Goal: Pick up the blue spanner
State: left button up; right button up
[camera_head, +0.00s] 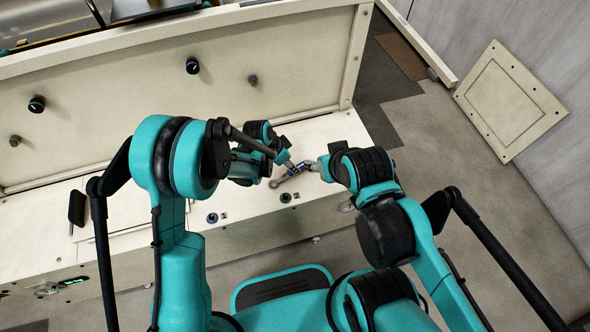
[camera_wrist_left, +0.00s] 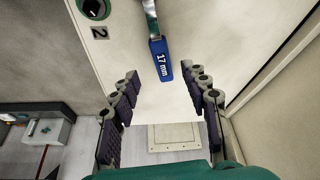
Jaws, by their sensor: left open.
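The blue spanner (camera_head: 278,182) lies on the cream bench top, small and partly covered by my grippers in the head view. In the left wrist view its blue end, marked 17 mm (camera_wrist_left: 162,62), points toward my left gripper, with a shiny metal shank above it. My left gripper (camera_wrist_left: 164,82) is open and empty, its fingers on either side of the line of the spanner, just short of the blue end. In the head view my left gripper (camera_head: 287,161) is over the spanner. My right gripper (camera_head: 311,166) is close beside it; its jaws are too small to read.
A cream panel with black knobs (camera_head: 193,65) stands behind the bench (camera_head: 330,128). Numbered dials (camera_head: 285,198) sit along the bench's front; one dial (camera_wrist_left: 94,9) marked 2 shows in the wrist view. A framed plate (camera_head: 510,100) is at the right. Grey floor there is clear.

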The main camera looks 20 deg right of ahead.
aim_at(301, 165)
pick_arm(q)
jog(key=b+x, duration=0.2)
jog(key=x, duration=0.3)
jog(key=shift+w+f+b, duration=0.15)
jog(key=shift+f+b, duration=0.15)
jog(key=shift+f, duration=0.1)
jog(key=shift+r, duration=0.1)
jog(key=shift+c, duration=0.3)
grip_shut()
